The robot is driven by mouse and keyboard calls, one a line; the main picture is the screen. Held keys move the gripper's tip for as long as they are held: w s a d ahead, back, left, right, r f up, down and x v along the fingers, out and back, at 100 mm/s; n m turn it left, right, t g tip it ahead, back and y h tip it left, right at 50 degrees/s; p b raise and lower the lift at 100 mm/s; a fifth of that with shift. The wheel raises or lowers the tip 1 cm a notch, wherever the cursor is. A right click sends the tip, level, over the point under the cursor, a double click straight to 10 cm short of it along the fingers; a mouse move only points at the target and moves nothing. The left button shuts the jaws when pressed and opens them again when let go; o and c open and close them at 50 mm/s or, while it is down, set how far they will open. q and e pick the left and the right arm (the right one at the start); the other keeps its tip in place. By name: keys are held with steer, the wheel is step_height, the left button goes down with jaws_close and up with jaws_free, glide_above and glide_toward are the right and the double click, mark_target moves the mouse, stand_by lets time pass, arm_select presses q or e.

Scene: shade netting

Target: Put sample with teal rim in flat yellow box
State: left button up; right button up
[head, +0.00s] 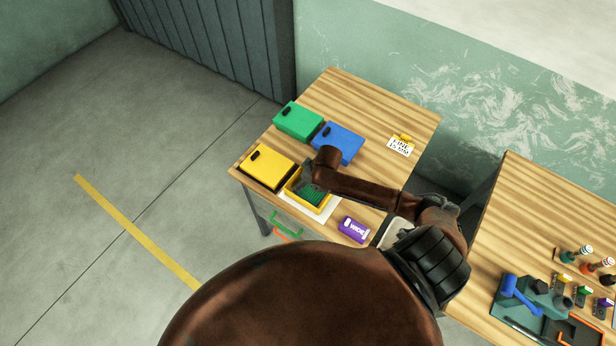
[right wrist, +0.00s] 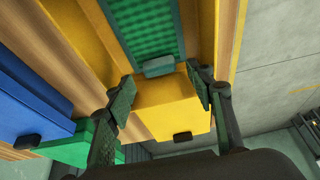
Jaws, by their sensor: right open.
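The sample with teal rim (right wrist: 148,28) is a green netted panel with a grey tab (right wrist: 159,66) at its near end. In the head view the sample (head: 313,194) lies inside the flat yellow box (head: 323,209), whose yellow walls surround it. My right gripper (right wrist: 166,78) is open, its fingers on either side of the tab and apart from it as far as I can tell. In the head view my right gripper (head: 311,174) is over the box's far end and hides part of the sample. My left gripper is not in view.
A lidded yellow box (head: 267,165) stands close beside the flat box; green (head: 298,120) and blue (head: 338,142) boxes stand behind. A purple "WIDE" block (head: 353,229) lies in front to the right. A small sign (head: 401,146) stands at the back; bare wood lies behind the blue box.

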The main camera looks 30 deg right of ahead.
mark_target(311, 193)
steer(key=v, duration=0.9)
steer(key=shift+r, duration=0.35)
